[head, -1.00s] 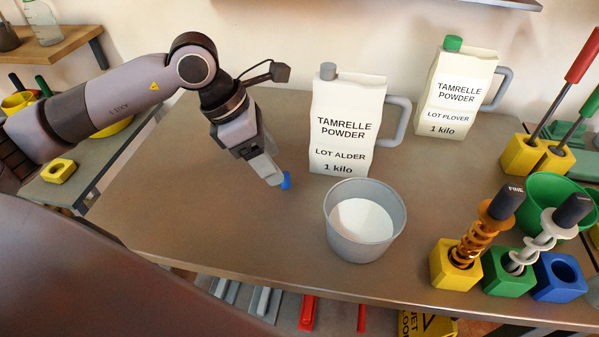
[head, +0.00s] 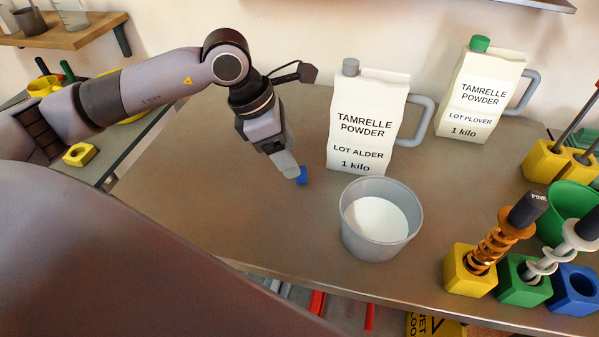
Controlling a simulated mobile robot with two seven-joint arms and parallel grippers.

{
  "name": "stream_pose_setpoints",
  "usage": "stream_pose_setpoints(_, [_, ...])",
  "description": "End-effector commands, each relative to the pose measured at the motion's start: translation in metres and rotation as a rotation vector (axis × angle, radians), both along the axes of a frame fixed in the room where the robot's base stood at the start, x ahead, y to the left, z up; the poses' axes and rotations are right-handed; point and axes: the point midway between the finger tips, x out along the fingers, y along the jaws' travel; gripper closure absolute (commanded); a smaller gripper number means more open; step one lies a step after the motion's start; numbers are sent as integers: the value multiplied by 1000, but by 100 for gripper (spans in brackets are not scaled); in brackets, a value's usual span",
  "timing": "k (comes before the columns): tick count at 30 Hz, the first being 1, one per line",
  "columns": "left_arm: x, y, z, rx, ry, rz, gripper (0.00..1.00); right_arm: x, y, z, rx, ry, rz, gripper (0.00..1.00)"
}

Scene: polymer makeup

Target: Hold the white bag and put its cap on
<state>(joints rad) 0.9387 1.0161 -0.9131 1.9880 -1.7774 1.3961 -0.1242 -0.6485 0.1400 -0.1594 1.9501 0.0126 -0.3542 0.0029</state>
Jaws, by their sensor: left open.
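A white bag (head: 366,120) labelled "Tamrelle Powder, Lot Alder, 1 kilo" stands upright on the table, with a grey handle on its right and a grey cap (head: 350,67) on its top left corner. A second white bag (head: 481,95), labelled "Lot Plover", stands farther back right with a green cap (head: 480,43) on it. My left gripper (head: 297,174) points down, left of the Lot Alder bag and apart from it. It is open. A small blue piece (head: 303,175) shows at its fingertips; I cannot tell whether it is a separate object. My right gripper is out of view.
A grey bucket (head: 350,238) with white powder stands in front of the Lot Alder bag. Yellow (head: 467,274), green (head: 520,287) and blue (head: 573,292) holders stand at the right front, near a green bowl (head: 562,212). The left part of the table (head: 220,205) is clear.

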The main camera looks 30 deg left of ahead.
Motion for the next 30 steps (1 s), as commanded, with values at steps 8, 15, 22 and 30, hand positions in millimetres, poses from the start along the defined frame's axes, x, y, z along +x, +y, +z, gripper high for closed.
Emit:
stream_pose_setpoints(8, [7, -13, -34, -2, 3, -2, 36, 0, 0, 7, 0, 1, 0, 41])
stream_pose_setpoints(15, [11, -18, -47, -2, 0, -2, 36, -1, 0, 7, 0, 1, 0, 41])
stream_pose_setpoints(22, [11, -17, -47, -2, 0, -2, 36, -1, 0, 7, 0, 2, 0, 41])
stream_pose_setpoints(30, [11, -17, -47, -2, 0, -2, 95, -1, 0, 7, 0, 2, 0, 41])
